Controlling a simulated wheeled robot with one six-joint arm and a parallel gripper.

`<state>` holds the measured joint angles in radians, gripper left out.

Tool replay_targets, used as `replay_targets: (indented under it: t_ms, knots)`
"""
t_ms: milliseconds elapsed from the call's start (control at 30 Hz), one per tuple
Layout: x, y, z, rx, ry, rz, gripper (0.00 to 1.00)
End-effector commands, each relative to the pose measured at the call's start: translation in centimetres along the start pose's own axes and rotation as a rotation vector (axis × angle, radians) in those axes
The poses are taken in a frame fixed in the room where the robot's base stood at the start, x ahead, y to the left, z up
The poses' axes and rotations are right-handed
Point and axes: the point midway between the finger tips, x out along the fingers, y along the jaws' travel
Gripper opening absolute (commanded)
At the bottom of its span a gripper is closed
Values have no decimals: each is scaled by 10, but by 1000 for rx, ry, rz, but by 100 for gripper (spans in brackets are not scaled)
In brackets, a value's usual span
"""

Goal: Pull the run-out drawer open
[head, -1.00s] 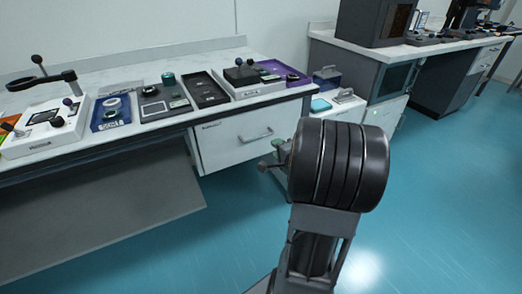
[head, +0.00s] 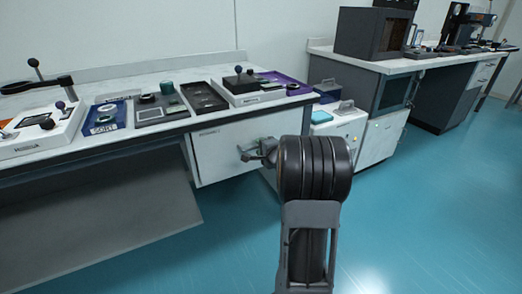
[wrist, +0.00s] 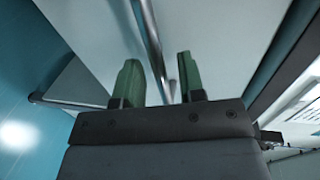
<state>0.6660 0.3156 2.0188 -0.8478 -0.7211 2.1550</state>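The run-out drawer (head: 218,160) has a white front under the bench's right end. In the head view its front looks flush with the bench. My gripper (head: 248,150) is at the drawer front and covers the handle there. In the wrist view the handle (wrist: 147,30) is a metal bar that runs between the two green fingertips of my gripper (wrist: 158,68). The fingers stand apart, one on each side of the bar, with gaps visible. The drawer front (wrist: 205,40) fills much of the wrist view behind them.
The bench top (head: 120,86) carries several trays and devices, including a purple tray (head: 283,82). A white cart (head: 342,127) stands right of the drawer. The blue floor (head: 420,200) at the right is clear.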

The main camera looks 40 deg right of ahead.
Motion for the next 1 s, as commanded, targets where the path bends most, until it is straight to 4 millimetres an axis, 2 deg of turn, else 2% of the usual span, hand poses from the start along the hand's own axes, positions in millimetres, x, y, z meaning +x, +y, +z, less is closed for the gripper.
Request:
replay_targets:
  t_ms: [433, 800, 1000]
  knots:
    - [6, 0, 0, 0, 0, 0, 36]
    - [6, 0, 0, 0, 0, 0, 0]
    - [6, 0, 0, 0, 0, 0, 0]
